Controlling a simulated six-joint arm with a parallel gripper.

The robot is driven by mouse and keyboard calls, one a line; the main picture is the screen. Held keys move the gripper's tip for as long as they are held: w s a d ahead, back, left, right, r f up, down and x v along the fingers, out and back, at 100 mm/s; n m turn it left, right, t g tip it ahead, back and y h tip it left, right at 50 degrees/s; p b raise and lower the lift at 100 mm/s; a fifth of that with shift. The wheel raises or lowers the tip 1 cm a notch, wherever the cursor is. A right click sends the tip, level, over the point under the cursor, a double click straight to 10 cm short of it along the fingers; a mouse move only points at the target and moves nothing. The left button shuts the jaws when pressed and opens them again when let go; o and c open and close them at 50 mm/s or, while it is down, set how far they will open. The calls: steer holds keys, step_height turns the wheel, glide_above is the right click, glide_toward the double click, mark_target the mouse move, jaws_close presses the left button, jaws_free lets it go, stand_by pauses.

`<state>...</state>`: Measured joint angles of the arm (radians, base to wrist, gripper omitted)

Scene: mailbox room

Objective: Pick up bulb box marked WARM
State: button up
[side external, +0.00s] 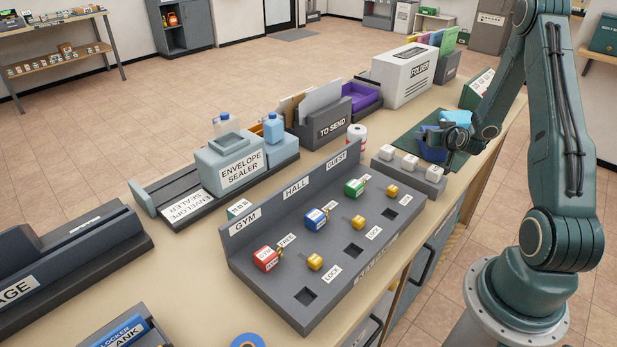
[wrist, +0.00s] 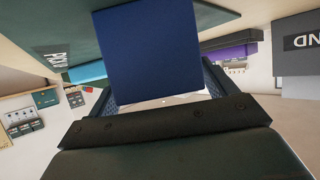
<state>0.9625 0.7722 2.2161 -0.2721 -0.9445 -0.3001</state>
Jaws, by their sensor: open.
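No box with a readable WARM mark shows in either view. A dark blue box (side external: 432,152) stands at the right end of the counter on a green mat (side external: 410,142). A light blue box (side external: 457,117) is just behind it. My gripper (side external: 448,142) is low, right at the dark blue box. In the wrist view the dark blue box (wrist: 150,50) fills the space between the two fingers of my open gripper (wrist: 160,85). Its visible face is plain. I cannot tell whether the fingers touch it. The light blue box (wrist: 85,72) shows partly behind.
A grey holder with several white blocks (side external: 410,162) stands close in front of the dark blue box. A red-and-white roll (side external: 356,137), the TO SEND holder (side external: 325,128) and the FOLDER box (side external: 402,75) are nearby. The key-and-lock board (side external: 325,240) fills the counter's front.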

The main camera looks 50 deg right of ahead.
steer(key=shift+w, duration=0.1)
steer(key=shift+c, duration=0.4)
steer(key=c, duration=1.1)
steer(key=shift+d, duration=0.1)
step_height(320, 180, up, 20)
stand_by(0.4)
stand_by(0.5)
